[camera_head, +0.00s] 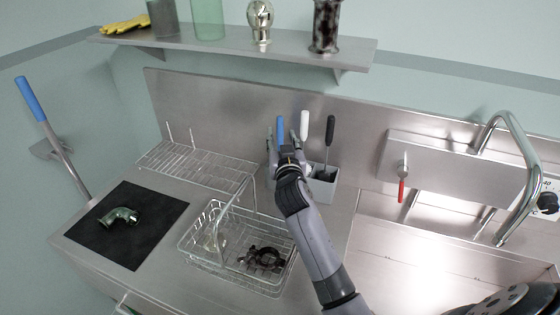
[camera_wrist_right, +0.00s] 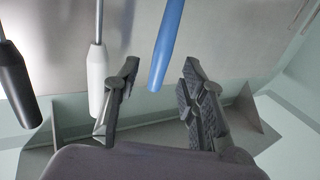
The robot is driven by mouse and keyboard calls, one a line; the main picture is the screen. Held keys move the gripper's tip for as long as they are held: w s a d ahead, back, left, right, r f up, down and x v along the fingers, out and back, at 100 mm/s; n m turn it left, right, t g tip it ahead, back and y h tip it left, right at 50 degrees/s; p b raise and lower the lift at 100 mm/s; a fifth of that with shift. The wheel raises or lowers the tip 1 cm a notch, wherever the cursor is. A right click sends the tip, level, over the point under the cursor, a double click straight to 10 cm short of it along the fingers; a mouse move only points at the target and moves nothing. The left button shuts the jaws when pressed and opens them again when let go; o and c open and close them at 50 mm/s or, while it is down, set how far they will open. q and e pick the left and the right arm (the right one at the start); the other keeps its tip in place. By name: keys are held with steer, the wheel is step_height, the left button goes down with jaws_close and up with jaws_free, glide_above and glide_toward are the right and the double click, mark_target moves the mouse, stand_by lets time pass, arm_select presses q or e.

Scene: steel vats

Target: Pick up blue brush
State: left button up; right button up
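The blue brush (camera_head: 280,131) stands in a grey holder (camera_head: 322,185) against the steel back panel, with only its blue handle showing. Its handle (camera_wrist_right: 167,45) hangs in from the top of the right wrist view, between the two finger tips. My right gripper (camera_head: 283,151) is at the holder's left part, over the blue handle. In the right wrist view the right gripper (camera_wrist_right: 160,72) is open, with a gap between each finger and the handle. The brush's lower end is hidden. My left gripper is not in view.
A white handle (camera_head: 304,126) and a black handle (camera_head: 330,131) stand close to the right in the same holder. A wire basket (camera_head: 215,262) and wire rack (camera_head: 205,167) lie left. A faucet (camera_head: 530,190) is at right. A shelf (camera_head: 240,50) hangs above.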

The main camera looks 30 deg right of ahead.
mark_target(280, 132)
steer(key=x, duration=0.1)
steer(key=p+x, duration=0.1)
steer(key=x, duration=0.3)
steer(key=shift+f, duration=0.3)
steer(key=shift+s, duration=0.1)
steer(key=shift+c, duration=0.5)
steer(key=shift+a, duration=0.1)
jaws_close()
